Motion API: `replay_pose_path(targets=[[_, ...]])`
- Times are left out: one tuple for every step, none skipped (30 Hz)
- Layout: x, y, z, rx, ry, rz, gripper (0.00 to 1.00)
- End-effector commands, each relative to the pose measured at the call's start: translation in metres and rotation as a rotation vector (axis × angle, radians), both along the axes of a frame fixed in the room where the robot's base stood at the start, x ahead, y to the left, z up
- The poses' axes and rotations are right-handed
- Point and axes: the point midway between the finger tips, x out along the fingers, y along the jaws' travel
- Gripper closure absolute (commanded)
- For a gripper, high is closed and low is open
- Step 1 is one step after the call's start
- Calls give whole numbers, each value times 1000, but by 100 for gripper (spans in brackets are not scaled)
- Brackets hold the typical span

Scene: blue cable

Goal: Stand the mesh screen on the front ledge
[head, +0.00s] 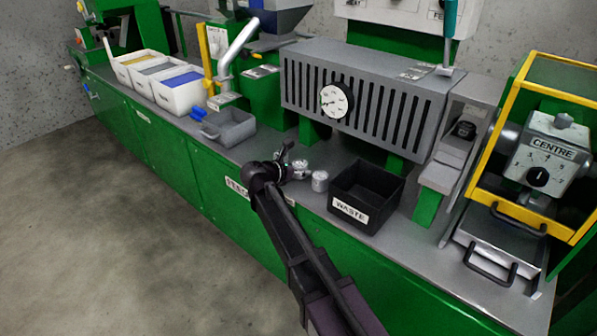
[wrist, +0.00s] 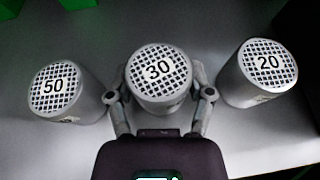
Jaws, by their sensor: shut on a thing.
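Three grey mesh-topped cylinders stand in a row in the wrist view, marked 50 (wrist: 54,90), 30 (wrist: 158,72) and 20 (wrist: 267,68). My gripper (wrist: 163,97) has its two fingers on either side of the 30 screen and is shut on it. The 30 screen appears to stand upright in line with the others. In the head view my gripper (head: 288,165) is low over the counter (head: 262,147). One screen (head: 320,181) shows clearly to its right, and another (head: 300,169) is beside the fingers. I cannot make out a separate front ledge.
A black WASTE bin (head: 350,210) stands right of the screens. A grey slotted box with a dial (head: 365,95) is behind. A grey open tray (head: 229,127) is to the left. A yellow-framed machine (head: 540,140) stands at the right.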

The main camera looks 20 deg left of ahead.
Motion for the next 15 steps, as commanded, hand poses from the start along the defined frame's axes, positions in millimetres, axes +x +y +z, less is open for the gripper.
replay_pose_path(targets=[[0,0,0,0,-1,0,88],[0,0,1,0,-1,0,88],[0,0,1,0,0,0,88],[0,0,1,0,0,0,88],[0,0,1,0,0,0,88],[0,0,1,0,0,0,88],[0,0,1,0,0,-1,88],[0,0,0,0,0,-1,88],[0,0,-1,0,0,-1,88],[0,-1,-2,0,0,-1,88],[0,-1,-3,0,0,-1,88],[0,-1,-4,0,0,-1,88],[0,-1,-3,0,0,-1,27],[0,-1,-2,0,0,-1,18],[0,-1,-2,0,0,-1,6]])
